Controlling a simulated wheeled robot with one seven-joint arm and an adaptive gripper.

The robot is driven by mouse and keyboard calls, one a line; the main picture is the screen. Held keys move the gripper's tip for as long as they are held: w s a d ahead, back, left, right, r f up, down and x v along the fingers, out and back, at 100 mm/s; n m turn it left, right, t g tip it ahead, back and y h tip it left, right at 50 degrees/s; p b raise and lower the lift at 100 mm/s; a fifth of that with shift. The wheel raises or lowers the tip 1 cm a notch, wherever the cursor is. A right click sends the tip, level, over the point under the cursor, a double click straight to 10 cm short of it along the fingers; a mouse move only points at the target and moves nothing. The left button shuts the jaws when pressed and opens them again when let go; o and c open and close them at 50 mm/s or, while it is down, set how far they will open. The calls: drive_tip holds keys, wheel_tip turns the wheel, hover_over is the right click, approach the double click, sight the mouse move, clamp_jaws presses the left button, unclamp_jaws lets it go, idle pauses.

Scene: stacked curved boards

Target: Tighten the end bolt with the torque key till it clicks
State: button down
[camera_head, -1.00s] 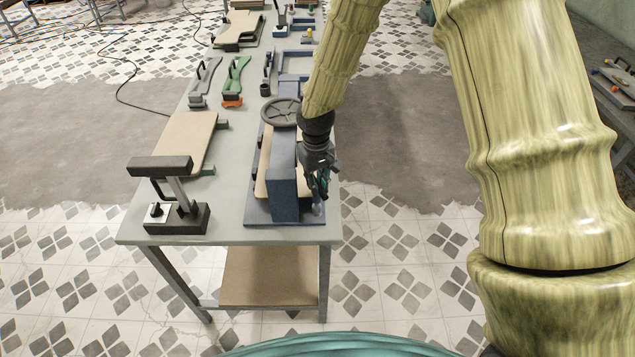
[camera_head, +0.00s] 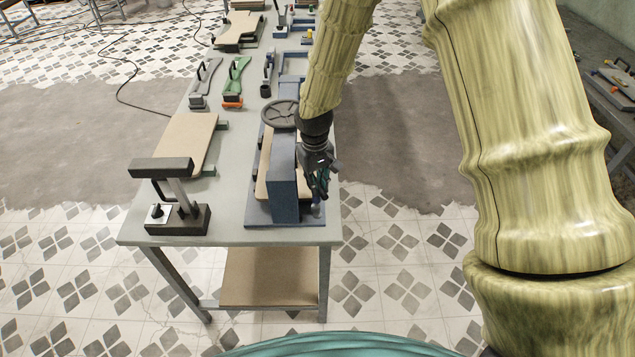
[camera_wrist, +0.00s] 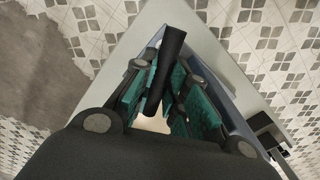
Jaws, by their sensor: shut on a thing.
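My gripper (camera_head: 319,184) is at the right side of the blue press frame (camera_head: 283,187), low over the near right corner of the table. In the wrist view my gripper (camera_wrist: 160,98) has its teal pads closed around a dark round bar (camera_wrist: 168,62), which looks like the handle of the torque key. The bar slants between the fingers. A small grey rounded part (camera_head: 316,209) shows just below the fingers; I cannot tell whether it belongs to the key or to the bolt. The end bolt is not clearly visible, and the key's lower end is hidden.
A handwheel (camera_head: 281,114) tops the press, with a curved board (camera_head: 262,178) inside. A dark lever stand (camera_head: 177,218) stands at the table's near left. A flat board (camera_head: 186,142) and several tools lie behind. The table's right edge is close to my gripper.

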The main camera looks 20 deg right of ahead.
drive_tip(key=shift+r+p, duration=1.6)
drive_tip(key=shift+r, duration=0.9)
